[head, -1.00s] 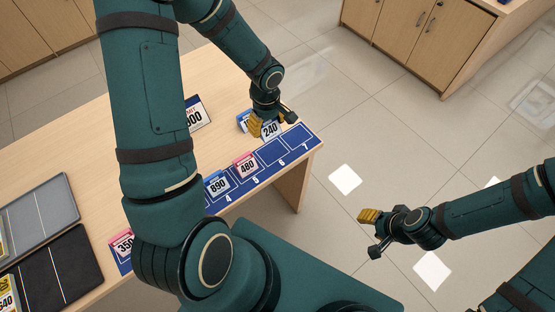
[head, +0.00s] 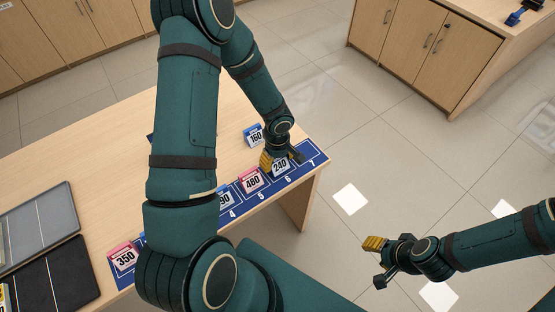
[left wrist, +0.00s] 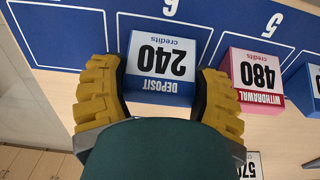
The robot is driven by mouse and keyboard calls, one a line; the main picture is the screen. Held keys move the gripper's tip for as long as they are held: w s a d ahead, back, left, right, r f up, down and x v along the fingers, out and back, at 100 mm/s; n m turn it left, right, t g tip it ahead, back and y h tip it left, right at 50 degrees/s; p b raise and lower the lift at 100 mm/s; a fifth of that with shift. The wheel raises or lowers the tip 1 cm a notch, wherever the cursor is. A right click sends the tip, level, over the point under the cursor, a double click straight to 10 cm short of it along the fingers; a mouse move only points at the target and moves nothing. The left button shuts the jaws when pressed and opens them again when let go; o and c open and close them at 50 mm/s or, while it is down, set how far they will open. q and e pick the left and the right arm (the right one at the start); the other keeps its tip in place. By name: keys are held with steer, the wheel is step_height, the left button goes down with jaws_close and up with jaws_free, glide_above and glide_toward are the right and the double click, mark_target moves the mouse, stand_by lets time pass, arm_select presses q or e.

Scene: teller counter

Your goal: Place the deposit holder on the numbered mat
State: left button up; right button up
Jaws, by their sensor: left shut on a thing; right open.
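The blue-and-white deposit holder marked 240 (head: 281,167) is at cell 6 of the blue numbered mat (head: 308,159). In the left wrist view the holder (left wrist: 161,60) appears upside down, its label facing the camera, between the yellow fingers. My left gripper (head: 281,160) is shut on it. The holder appears within the outline of cell 6; I cannot tell whether its base touches the mat (left wrist: 60,22). Cell 7 beside it is empty. My right gripper (head: 376,263) is open and empty over the floor, away from the table.
The pink 480 holder (head: 251,180) stands in cell 5, and a partly hidden holder (head: 224,199) in cell 4. The pink 350 holder (head: 124,257) is at the mat's left end. Grey (head: 40,225) and black (head: 55,275) trays lie left.

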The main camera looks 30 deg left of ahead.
arm_select(q)
steer(key=shift+r, duration=0.1)
steer(key=shift+f, duration=0.2)
steer(key=o, duration=1)
steer(key=shift+r, duration=0.15)
